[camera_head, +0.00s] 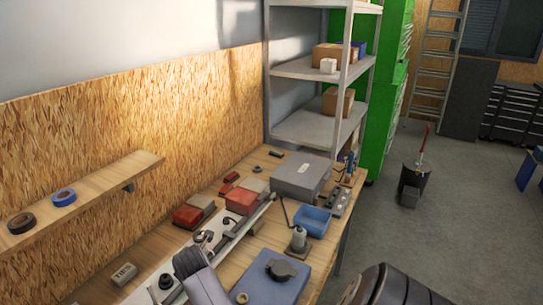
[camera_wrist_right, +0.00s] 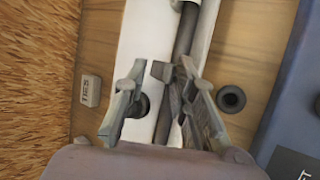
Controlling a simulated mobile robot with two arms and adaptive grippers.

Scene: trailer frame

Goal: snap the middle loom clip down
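The dark loom (camera_wrist_right: 187,32) runs lengthwise along the pale rail (camera_wrist_right: 152,28) in the right wrist view. The rail also shows on the bench in the head view (camera_head: 222,246). My right gripper (camera_wrist_right: 162,68) is open above the rail, its fingers spread. A small dark piece, possibly the middle clip (camera_wrist_right: 161,71), shows between the fingertips. Whether it is a clip, raised or closed, I cannot tell. A round black part (camera_wrist_right: 141,105) on the rail is partly behind the left finger. My left gripper is not in view.
A TIES block (camera_wrist_right: 91,90) lies left of the rail. A black ring (camera_wrist_right: 231,98) lies to its right, beside a blue case (camera_head: 255,284). Red blocks (camera_head: 240,201), a grey box (camera_head: 300,175) and a blue bin (camera_head: 313,221) stand farther back. A wall shelf (camera_head: 100,190) overhangs the left.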

